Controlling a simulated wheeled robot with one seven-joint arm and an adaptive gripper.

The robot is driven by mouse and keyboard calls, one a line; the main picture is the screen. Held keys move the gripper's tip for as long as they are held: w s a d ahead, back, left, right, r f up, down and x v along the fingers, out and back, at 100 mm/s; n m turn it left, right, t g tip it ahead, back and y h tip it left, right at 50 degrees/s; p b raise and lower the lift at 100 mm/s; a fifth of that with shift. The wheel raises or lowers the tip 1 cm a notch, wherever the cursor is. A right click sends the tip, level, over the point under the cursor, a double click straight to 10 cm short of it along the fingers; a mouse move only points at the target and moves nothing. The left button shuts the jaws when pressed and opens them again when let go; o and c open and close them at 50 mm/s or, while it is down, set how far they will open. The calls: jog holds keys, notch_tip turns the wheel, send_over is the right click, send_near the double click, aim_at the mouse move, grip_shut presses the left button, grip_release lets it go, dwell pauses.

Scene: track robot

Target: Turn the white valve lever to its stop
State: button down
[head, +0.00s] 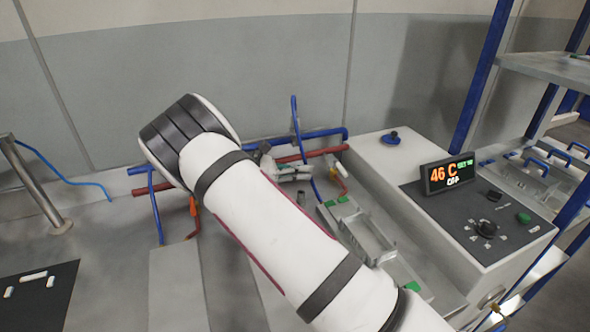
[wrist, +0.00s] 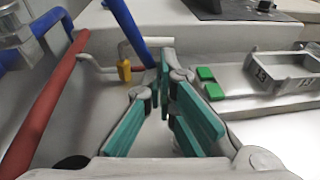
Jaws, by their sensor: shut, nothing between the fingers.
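My gripper (wrist: 165,78) is shut and empty, its teal-padded fingers meeting at the tips in the wrist view. In the head view it (head: 288,172) shows beyond my arm, low beside the pipes.
A red pipe (wrist: 48,105) and a blue pipe (wrist: 124,22) run close on the left. A grey tray (wrist: 285,65) and green blocks (wrist: 207,74) lie right. A dark mat (head: 45,300) lies at lower left.

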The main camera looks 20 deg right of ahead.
aim_at(342, 172)
jog(key=p+x, duration=0.1)
jog(key=x, duration=0.7)
jog(key=shift+d+p, duration=0.35)
jog(key=shift+d, duration=0.05)
jog(key=shift+s+d, duration=0.1)
jog(key=shift+s+d+f, duration=0.15)
jog(key=shift+s+d, duration=0.05)
jog(key=shift+d, duration=0.45)
